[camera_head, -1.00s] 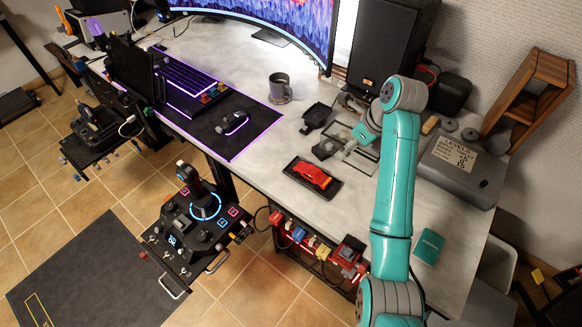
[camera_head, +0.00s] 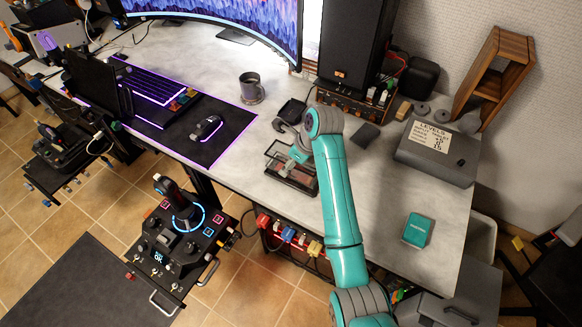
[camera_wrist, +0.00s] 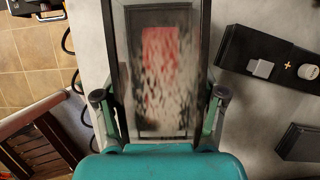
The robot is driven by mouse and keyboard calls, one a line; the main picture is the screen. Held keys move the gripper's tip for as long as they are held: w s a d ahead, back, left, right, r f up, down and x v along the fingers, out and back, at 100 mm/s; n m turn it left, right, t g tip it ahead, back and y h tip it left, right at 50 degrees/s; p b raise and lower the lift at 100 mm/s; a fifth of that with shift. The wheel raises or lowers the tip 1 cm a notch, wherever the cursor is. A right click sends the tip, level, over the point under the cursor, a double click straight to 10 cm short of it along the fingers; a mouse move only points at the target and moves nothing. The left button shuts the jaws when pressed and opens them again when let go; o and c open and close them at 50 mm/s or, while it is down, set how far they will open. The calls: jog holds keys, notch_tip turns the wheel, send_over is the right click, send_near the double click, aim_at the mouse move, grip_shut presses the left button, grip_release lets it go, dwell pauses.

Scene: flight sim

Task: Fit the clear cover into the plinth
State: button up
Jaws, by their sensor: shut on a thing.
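The clear cover (camera_wrist: 122,75) is a see-through box with dark edges, held between the two fingers of my gripper (camera_wrist: 160,108). In the head view the cover (camera_head: 281,149) is over the black plinth (camera_head: 312,192), and my gripper (camera_head: 299,152) is on its right part. A red model car shows blurred through the cover in the wrist view (camera_wrist: 162,50) and partly in the head view. The plinth's dark outline roughly lines up with the cover. I cannot tell whether the cover's lower edge is seated in the plinth or just above it.
A grey box with a note (camera_head: 436,153) and a teal box (camera_head: 417,230) are to the right. The desk's front edge is close.

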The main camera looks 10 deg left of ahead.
jog(key=shift+f, duration=1.4)
jog(key=shift+d+f, duration=0.1)
jog(key=shift+f, duration=0.1)
jog(key=o, duration=1.2)
jog(key=shift+c, duration=0.2)
jog(key=v, duration=1.2)
jog(key=shift+r, duration=0.2)
